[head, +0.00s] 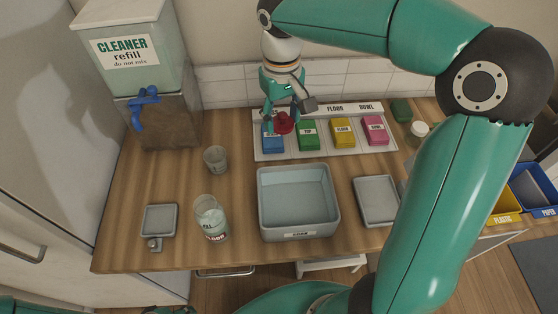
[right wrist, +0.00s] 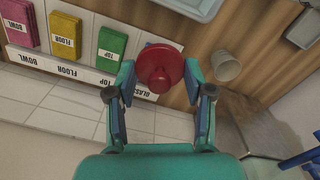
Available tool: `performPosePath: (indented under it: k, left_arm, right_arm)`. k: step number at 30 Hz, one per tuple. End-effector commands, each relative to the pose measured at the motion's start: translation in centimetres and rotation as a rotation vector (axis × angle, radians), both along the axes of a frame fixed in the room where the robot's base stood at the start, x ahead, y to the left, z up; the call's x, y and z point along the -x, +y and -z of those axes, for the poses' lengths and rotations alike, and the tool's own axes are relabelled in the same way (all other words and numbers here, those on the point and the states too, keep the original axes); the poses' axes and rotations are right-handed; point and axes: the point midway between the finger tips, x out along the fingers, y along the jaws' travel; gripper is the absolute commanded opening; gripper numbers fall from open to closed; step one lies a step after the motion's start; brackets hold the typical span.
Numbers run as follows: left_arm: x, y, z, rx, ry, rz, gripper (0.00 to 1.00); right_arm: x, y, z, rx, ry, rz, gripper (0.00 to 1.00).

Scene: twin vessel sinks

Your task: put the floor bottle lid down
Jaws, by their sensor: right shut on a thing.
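The red lid (head: 284,123) is held between the fingertips of my right gripper (head: 283,118), which is shut on it. In the head view it hangs over the blue and green pads on the back board. In the right wrist view the round red lid (right wrist: 160,68) sits between the two fingertips (right wrist: 158,66), its knob facing the camera. The floor bottle (head: 211,220), clear with a "FLOOR" label, stands upright at the counter's front, left of the grey basin. Only a dark bit of what may be my left gripper shows at the bottom edge.
A labelled board (head: 329,107) carries blue, green, yellow and pink pads. A grey cup (head: 216,158), grey basin (head: 298,228), left tray (head: 160,220) and right tray (head: 377,201) stand on the wooden counter. The cleaner dispenser (head: 130,60) is at back left. Bare wood lies around the cup.

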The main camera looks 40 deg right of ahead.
Motion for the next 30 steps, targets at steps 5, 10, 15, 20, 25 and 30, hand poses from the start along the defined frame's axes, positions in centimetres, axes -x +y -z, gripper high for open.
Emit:
performPosePath:
  k: [5, 10, 15, 20, 25, 30]
  left_arm:
    - [0.0, 0.0, 0.0, 0.0, 0.0, 0.0, 0.4]
    - [0.0, 0.0, -0.1, 0.0, 0.0, 0.0, 0.4]
    - [0.0, 0.0, -0.1, 0.0, -0.001, 0.0, 0.4]
    - [0.0, 0.0, -0.2, 0.0, -0.001, 0.0, 0.4]
    - [0.0, 0.0, -0.2, 0.0, -0.001, 0.0, 0.4]
    - [0.0, 0.0, -0.3, 0.0, -0.001, 0.0, 0.4]
  right_arm:
    - [0.4, -0.4, 4.9, 0.0, 0.008, 0.009, 0.36]
    - [0.5, -0.4, 9.3, -0.001, 0.008, 0.012, 0.36]
    - [0.4, -0.5, 12.0, -0.001, 0.005, 0.014, 0.36]
    - [0.4, -0.5, 13.0, 0.001, 0.003, 0.014, 0.36]
    - [0.5, -0.6, 15.2, 0.0, 0.006, 0.014, 0.36]
    - [0.4, -0.6, 16.9, 0.0, 0.003, 0.015, 0.36]
